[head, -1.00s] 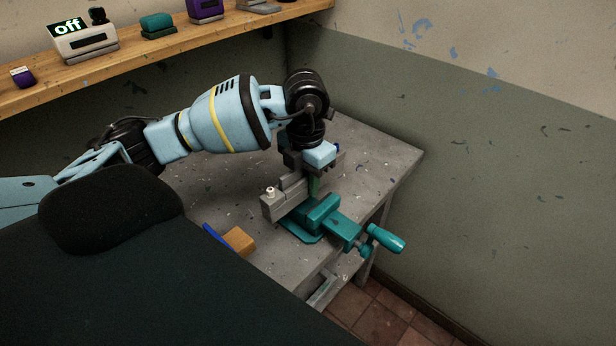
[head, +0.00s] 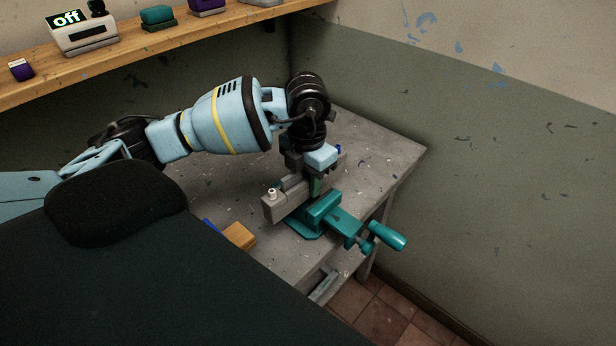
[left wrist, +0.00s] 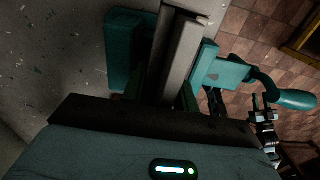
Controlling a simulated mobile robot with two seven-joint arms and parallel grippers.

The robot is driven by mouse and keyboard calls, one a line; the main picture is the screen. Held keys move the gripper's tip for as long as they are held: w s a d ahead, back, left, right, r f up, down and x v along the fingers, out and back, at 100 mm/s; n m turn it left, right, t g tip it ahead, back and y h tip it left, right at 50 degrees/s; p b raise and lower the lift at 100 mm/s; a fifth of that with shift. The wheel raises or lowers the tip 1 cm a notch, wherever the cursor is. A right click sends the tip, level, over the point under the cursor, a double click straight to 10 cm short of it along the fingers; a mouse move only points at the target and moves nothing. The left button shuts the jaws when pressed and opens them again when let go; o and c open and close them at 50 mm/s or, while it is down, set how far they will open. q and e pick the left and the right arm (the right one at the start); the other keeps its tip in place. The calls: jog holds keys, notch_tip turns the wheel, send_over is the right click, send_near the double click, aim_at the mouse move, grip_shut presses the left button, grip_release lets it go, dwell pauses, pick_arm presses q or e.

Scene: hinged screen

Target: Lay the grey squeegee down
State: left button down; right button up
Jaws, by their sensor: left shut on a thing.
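The grey squeegee (head: 286,202) is a long grey bar with a small white knob near its front end. It lies across the view just behind and above a teal vise (head: 318,212) on the workbench (head: 395,152). My left gripper (head: 316,184) comes down from above, shut on the bar. In the left wrist view the grey bar (left wrist: 180,48) runs between the fingers (left wrist: 165,98), beside the teal vise (left wrist: 124,45). I cannot tell whether the bar touches the vise. My right gripper is not in view.
An orange-brown block (head: 239,237) with a blue part lies at the bench's near left. The vise's teal handle (head: 388,236) sticks out past the bench edge. A wooden shelf (head: 130,63) with several small items runs along the left wall. Bare bench shows towards the right corner.

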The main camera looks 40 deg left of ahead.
pick_arm(q)
jog(key=shift+f+b, duration=0.3)
jog(key=shift+f, duration=0.75)
jog(key=c, duration=1)
grip_release()
notch_tip(320, 180, up, 7)
jog(key=shift+d+r, duration=0.1)
jog(key=shift+r, duration=0.3)
